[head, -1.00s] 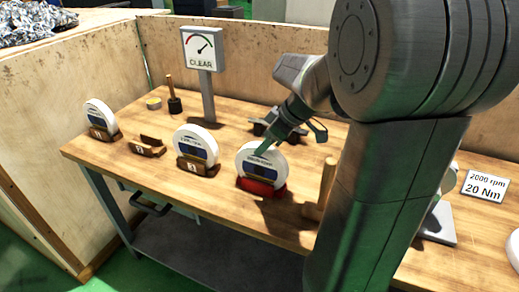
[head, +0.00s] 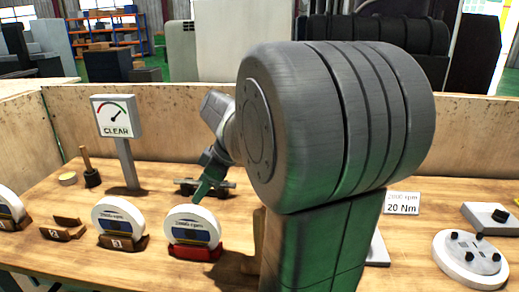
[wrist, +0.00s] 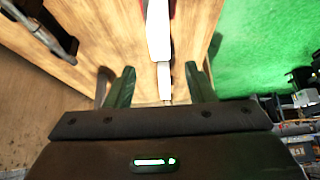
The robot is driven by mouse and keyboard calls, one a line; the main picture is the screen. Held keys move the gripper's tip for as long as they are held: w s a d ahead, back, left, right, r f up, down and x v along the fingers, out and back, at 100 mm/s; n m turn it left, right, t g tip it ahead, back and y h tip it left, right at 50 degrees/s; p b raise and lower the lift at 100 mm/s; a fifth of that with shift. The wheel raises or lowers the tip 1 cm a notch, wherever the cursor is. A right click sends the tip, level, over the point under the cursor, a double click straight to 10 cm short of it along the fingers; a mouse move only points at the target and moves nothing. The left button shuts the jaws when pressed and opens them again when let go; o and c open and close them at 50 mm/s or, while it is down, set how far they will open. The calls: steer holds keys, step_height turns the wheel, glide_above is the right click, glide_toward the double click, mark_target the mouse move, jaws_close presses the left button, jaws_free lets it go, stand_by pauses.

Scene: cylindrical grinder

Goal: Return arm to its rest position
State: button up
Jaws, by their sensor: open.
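My gripper (head: 205,187) hangs at the upper part of a white grinding wheel (head: 192,219) that stands in a red holder (head: 195,252). In the wrist view my gripper (wrist: 162,78) has its two green fingers wide apart. The white wheel (wrist: 158,35) shows edge-on between and beyond them, with a gap on each side. Nothing is held. My arm's large grey links fill the middle of the head view and hide part of the table.
The wooden bench (head: 60,190) holds another wheel (head: 118,217) in a brown holder, an empty brown holder (head: 62,229), a gauge sign reading CLEAR (head: 116,117) and a mallet (head: 90,170). A round flange (head: 470,258) lies at right. Wooden panels (head: 190,119) stand behind.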

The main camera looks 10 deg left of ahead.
mark_target(182, 208)
steer(key=x, duration=1.1)
steer(key=shift+s+f, duration=0.1)
steer(key=shift+f, duration=0.15)
steer(key=shift+r, duration=1.85)
